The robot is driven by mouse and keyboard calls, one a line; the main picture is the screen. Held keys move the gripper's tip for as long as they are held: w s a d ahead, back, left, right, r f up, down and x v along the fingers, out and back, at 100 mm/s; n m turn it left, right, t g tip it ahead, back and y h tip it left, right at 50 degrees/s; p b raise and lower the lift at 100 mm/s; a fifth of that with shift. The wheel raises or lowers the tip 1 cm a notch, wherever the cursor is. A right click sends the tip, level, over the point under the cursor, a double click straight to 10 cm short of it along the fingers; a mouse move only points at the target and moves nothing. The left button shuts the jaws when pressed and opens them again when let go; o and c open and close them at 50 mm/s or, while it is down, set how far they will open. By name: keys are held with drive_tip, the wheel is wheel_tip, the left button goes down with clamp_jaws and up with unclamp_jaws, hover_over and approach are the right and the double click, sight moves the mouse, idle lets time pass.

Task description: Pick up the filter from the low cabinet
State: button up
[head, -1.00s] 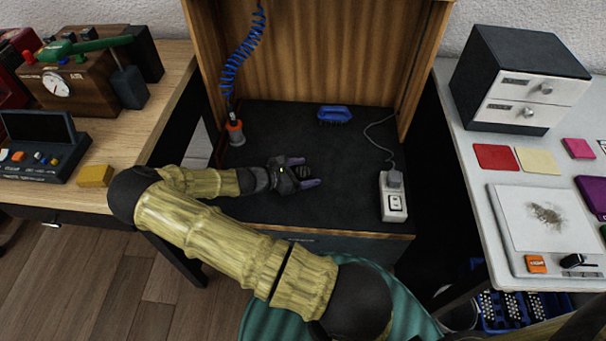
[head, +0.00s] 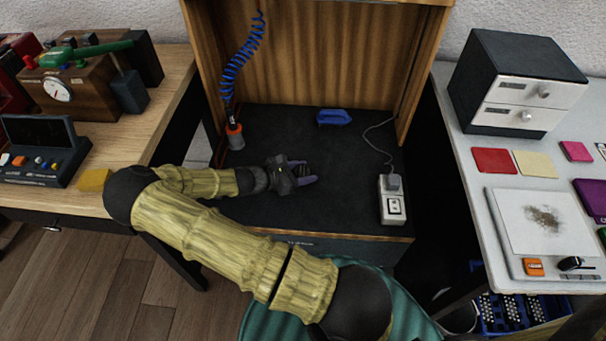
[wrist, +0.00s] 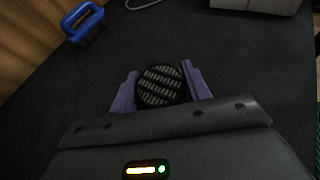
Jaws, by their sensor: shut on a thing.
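The filter (wrist: 161,86) is a round black disc with a pale striped grille. In the wrist view it sits between the two purple fingers of my gripper (wrist: 160,88), which are closed against its sides. In the head view my gripper (head: 305,176) is low over the dark top of the low cabinet (head: 270,215), and the filter (head: 299,170) is small and partly hidden between the fingers. I cannot tell whether the filter still touches the cabinet top.
A blue-handled brush (head: 333,117) lies behind my gripper. A white power socket box (head: 392,200) with a grey cable stands to the right. An orange-collared tool (head: 235,135) on a blue coiled hose (head: 238,60) is at back left. Wooden panels enclose the back and sides.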

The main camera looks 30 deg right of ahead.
sight(303, 170)
wheel_tip(303, 170, up, 8)
drive_tip(key=shift+r+p, duration=0.15)
drive_tip(key=shift+p, duration=0.9)
